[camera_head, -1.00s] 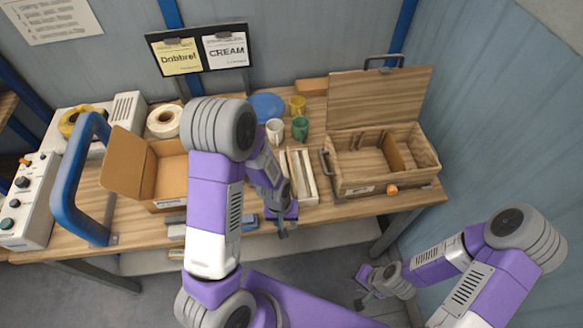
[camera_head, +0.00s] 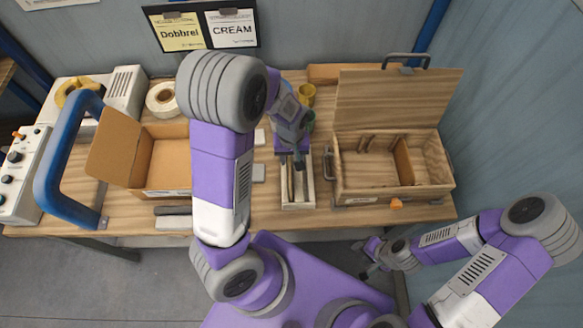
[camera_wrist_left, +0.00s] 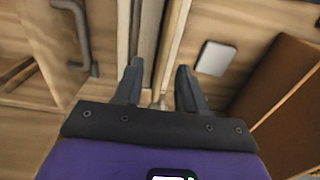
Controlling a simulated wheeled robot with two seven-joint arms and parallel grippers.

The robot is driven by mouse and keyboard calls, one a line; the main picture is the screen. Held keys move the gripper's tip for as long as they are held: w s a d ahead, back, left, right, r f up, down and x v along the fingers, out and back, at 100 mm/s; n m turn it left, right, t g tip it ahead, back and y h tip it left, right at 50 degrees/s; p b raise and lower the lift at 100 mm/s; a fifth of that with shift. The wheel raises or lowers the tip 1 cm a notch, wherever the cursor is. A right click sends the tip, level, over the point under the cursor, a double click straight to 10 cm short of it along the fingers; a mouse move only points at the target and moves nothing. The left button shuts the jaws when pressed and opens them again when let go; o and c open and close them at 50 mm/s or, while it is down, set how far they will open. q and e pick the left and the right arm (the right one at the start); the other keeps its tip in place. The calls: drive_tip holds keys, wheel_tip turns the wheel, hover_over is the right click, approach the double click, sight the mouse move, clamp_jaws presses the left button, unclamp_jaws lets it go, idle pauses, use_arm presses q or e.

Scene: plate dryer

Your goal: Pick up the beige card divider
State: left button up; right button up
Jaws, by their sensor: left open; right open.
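Pale upright strips stand inside a narrow wooden tray (camera_head: 298,206) in the middle of the table. One of them looks like the beige card divider (camera_wrist_left: 149,35); in the head view the strips are thin and partly covered by my gripper. My left gripper (camera_head: 292,164) is over the tray, pointing down, open and empty. In the left wrist view its two fingers (camera_wrist_left: 160,85) are spread, with the strip between them ahead; I cannot tell the remaining height. My right gripper (camera_head: 370,260) is low at the right, in front of the table, open and away from the tray.
A wooden box (camera_head: 366,190) with raised lid and an inner partition stands right of the tray. An open cardboard box (camera_head: 168,178) stands left. A small flat grey piece (camera_head: 259,173) lies left of the tray.

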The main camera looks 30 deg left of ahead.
sight(289, 164)
use_arm(q)
drive_tip(key=f, duration=0.4)
drive_tip(key=shift+s+a, duration=0.2)
drive_tip(key=shift+a, duration=0.1)
drive_tip(key=shift+w+f, duration=0.1)
drive_tip(key=shift+f, duration=0.3)
clamp_jaws()
